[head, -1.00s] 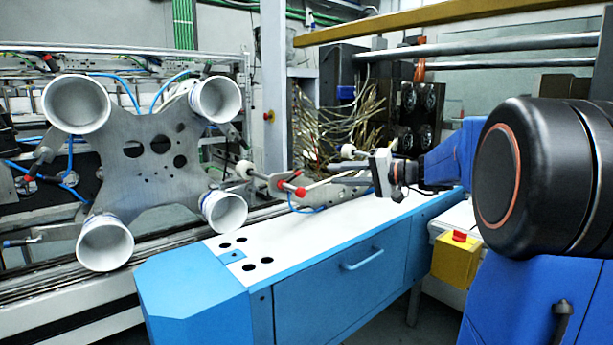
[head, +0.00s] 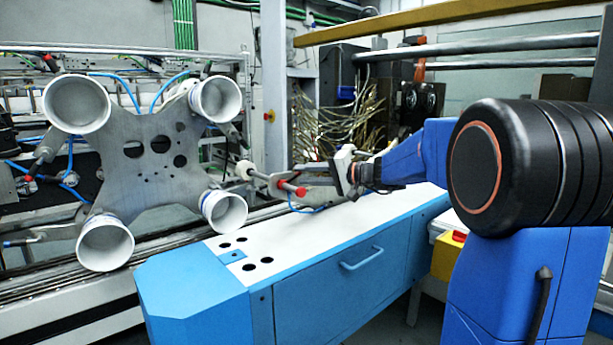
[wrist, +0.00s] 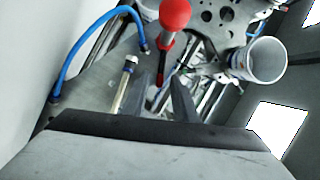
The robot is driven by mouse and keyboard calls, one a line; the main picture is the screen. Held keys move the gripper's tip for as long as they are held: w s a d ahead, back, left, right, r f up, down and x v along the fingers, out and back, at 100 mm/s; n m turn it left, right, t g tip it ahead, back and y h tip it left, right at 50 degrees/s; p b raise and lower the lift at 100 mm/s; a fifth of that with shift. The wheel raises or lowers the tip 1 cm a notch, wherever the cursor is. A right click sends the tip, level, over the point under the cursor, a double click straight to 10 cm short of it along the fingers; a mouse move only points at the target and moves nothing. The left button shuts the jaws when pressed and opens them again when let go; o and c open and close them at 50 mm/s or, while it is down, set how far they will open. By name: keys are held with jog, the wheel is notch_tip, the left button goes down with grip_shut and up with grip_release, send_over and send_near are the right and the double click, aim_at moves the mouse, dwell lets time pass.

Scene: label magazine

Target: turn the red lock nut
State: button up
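The red lock nut (head: 281,188) sits on a metal rod in front of the plate with white cups, with a short red lever ending in a ball knob. In the wrist view the red ball knob (wrist: 174,14) is at the top centre and the red lock nut (wrist: 165,42) is just below it, beyond my fingertips. My gripper (head: 308,175) comes from the right, its fingers pointing left at the nut. In the wrist view my gripper (wrist: 163,82) has its two dark fingers apart, with no thing clearly held. Whether a finger touches the lever I cannot tell.
A metal plate (head: 125,185) with several white cups (head: 77,103) stands at the left. A blue cabinet with a white top (head: 330,230) lies below my arm. A blue hose (wrist: 75,50) and a rod with a pale end (wrist: 130,62) are close by the fingers.

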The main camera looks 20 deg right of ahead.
jog(key=shift+c, duration=0.4)
grip_shut()
dwell(1.0)
